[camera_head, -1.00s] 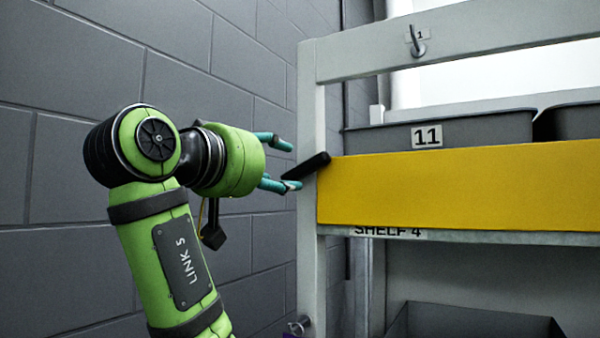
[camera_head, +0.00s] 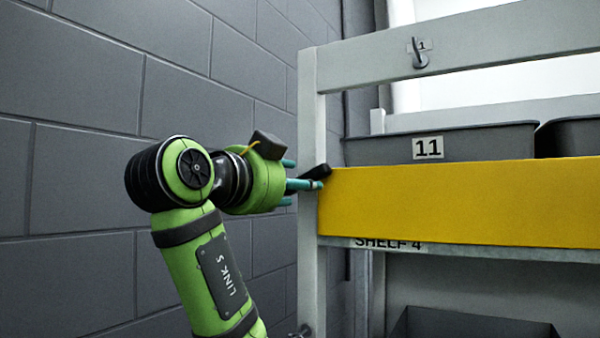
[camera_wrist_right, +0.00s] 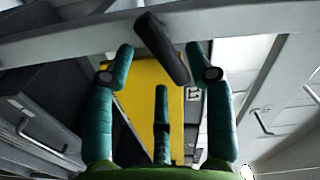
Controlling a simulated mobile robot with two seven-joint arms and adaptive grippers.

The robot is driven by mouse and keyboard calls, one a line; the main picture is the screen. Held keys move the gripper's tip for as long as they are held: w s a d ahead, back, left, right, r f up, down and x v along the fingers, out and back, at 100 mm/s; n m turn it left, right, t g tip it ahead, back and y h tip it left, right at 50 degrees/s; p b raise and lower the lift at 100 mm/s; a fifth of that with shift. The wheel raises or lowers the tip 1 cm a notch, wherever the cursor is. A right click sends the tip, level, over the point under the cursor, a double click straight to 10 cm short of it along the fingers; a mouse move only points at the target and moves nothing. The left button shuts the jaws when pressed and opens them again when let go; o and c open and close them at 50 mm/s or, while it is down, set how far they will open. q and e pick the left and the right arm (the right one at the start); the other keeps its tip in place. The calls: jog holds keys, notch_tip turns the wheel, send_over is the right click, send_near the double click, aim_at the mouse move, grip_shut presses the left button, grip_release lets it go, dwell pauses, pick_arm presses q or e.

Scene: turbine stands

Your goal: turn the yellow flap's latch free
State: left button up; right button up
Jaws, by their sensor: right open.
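The yellow flap (camera_head: 450,203) is a wide panel across the front of the shelf, closed and upright. Its latch (camera_head: 319,172) is a short black bar at the flap's upper left corner, by the pale post, tilted with its right end higher. My right gripper (camera_head: 300,181) is open at the latch's left end. In the right wrist view the latch (camera_wrist_right: 162,48) lies between the two upper teal fingers, with a third finger below. Contact cannot be told. The flap (camera_wrist_right: 147,78) shows behind the fingers. My left gripper is not in view.
The pale shelf post (camera_head: 312,110) stands right beside the gripper. A grey bin (camera_head: 380,150) marked 11 sits behind the flap, and another dark bin (camera_head: 465,323) is below. A grey block wall (camera_head: 90,140) runs along the left. A hook (camera_head: 419,58) is on the upper beam.

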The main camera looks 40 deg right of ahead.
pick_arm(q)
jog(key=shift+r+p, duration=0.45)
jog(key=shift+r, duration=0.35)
pick_arm(e)
jog(key=x, duration=0.2)
jog(key=shift+w+d, duration=0.1)
jog(key=shift+d, duration=0.2)
jog(key=shift+a, duration=0.1)
grip_shut()
